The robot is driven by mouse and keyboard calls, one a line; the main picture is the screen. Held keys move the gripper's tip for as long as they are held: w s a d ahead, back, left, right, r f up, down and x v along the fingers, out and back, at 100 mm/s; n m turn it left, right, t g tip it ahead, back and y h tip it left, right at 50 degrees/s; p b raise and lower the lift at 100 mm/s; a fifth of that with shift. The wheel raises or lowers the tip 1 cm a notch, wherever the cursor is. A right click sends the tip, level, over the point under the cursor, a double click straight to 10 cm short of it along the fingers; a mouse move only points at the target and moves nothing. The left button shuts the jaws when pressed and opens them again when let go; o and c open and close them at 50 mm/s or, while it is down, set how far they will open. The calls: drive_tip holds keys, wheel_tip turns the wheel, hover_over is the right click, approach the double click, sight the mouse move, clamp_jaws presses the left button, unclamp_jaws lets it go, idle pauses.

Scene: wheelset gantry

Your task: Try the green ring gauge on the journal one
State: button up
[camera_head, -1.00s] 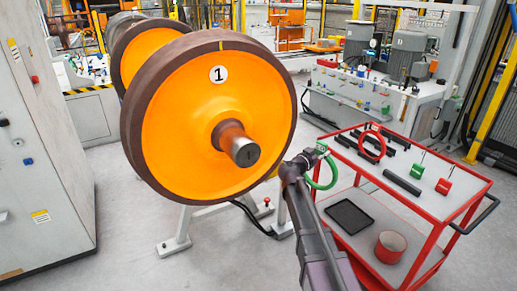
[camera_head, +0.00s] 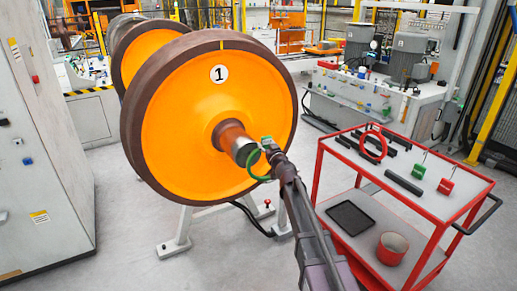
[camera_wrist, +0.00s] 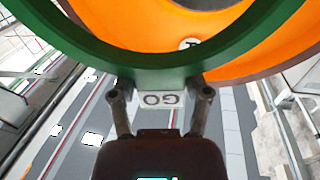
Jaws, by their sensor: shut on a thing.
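My gripper (camera_head: 268,147) is shut on the green ring gauge (camera_head: 254,178) by its tab, which carries a "GO" label (camera_wrist: 161,99) in the wrist view. The ring hangs in front of the orange wheel marked 1 (camera_head: 190,110), close to the end of the steel journal (camera_head: 233,139). The ring's left part overlaps the journal's end in the head view; I cannot tell whether they touch. In the wrist view the green ring (camera_wrist: 145,62) arcs across the top with the orange wheel (camera_wrist: 140,25) behind it. The journal is not clearly visible there.
A red trolley (camera_head: 440,208) at the right holds a red ring gauge (camera_head: 373,146), several black bars, and green and red pieces. A black tray (camera_head: 350,217) and a red cylinder (camera_head: 392,247) are on its lower shelf. A grey cabinet (camera_head: 45,150) stands at the left.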

sight(246, 139)
drive_tip(key=shift+s+a+n+g+y, duration=0.25)
drive_tip(key=shift+a+n+y, duration=0.1)
drive_tip(key=shift+a+y, duration=0.2)
drive_tip(key=shift+s+a+n+g+y, duration=0.2)
drive_tip(key=shift+a+n+g+y, duration=0.1)
drive_tip(key=shift+a+n+y, duration=0.15)
drive_tip(key=shift+s+a+n+g+y, duration=0.25)
drive_tip(key=shift+a+n+y, duration=0.05)
drive_tip(key=shift+a+y, duration=0.3)
drive_tip(key=shift+w, duration=0.1)
drive_tip(key=shift+x, duration=2.85)
drive_tip(key=shift+w, duration=0.1)
drive_tip(key=shift+x, duration=2.75)
drive_tip(key=shift+d+f, duration=0.1)
